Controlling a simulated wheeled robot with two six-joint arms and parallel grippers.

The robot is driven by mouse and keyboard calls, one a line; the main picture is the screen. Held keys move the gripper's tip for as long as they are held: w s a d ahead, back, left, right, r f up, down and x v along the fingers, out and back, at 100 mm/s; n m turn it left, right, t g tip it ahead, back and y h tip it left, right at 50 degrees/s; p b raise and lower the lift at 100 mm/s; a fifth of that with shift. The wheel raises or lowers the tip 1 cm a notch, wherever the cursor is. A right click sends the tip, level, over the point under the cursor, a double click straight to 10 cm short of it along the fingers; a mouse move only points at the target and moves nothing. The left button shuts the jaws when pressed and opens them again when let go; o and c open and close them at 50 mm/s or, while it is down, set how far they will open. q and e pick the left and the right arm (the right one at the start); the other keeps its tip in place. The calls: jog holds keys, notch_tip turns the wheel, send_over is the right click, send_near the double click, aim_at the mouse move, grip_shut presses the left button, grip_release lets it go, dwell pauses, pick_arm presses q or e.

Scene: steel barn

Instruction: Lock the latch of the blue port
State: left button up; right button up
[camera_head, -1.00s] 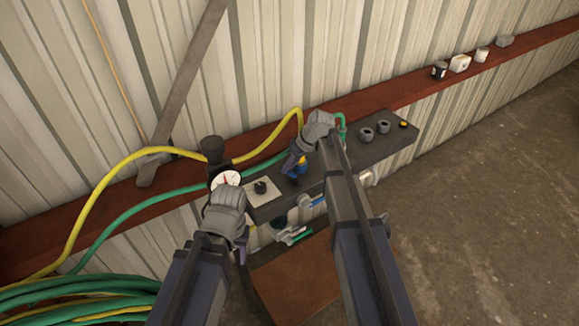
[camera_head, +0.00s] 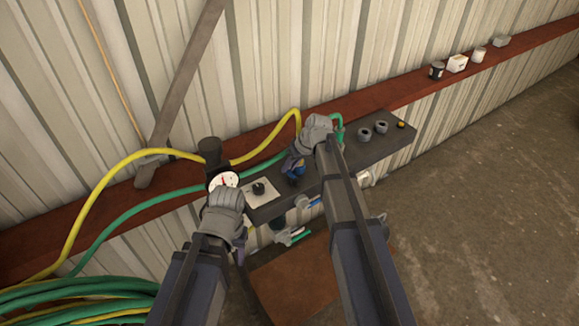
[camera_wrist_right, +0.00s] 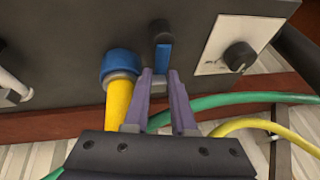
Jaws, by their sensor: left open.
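The blue port is a blue collar (camera_wrist_right: 120,64) on the dark panel, with a yellow hose (camera_wrist_right: 118,105) in it, seen in the right wrist view. Its latch (camera_wrist_right: 163,57) is a short upright lever, black above and blue below, just right of the collar. My right gripper (camera_wrist_right: 160,73) is open, its purple fingertips on either side of the latch's lower end; I cannot tell if they touch it. In the head view the right gripper (camera_head: 292,160) is at the panel's front, partly hidden by its wrist. My left gripper (camera_head: 239,252) is open at the panel's left end, mostly hidden.
The panel (camera_head: 375,150) carries a gauge (camera_head: 223,181), a knob plate (camera_head: 262,192) and round fittings. Yellow and green hoses run along the wall on the left. Coiled hose (camera_head: 80,298) lies at lower left. Small items stand on the red beam (camera_head: 525,48). Floor at right is clear.

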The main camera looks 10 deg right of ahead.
jog(key=shift+o, duration=0.4)
jog(key=p+v, duration=0.7)
jog(key=shift+r, duration=0.35)
jog(key=shift+s+d, duration=0.1)
jog(key=shift+d, duration=0.05)
jog(key=s+a+f+g+h, duration=0.1)
jog(key=s+a, duration=0.3)
jog(key=s, duration=0.4)
jog(key=s+a+f+g+h+b, duration=0.1)
jog(key=s+a, duration=0.3)
jog(key=s, duration=0.5)
jog(key=s+a+f+g+h+b, duration=0.1)
jog(key=s+a, duration=0.3)
jog(key=s, duration=0.5)
jog(key=shift+f+g+h, duration=0.3)
jog(key=shift+f+h, duration=0.4)
jog(key=shift+h, duration=0.2)
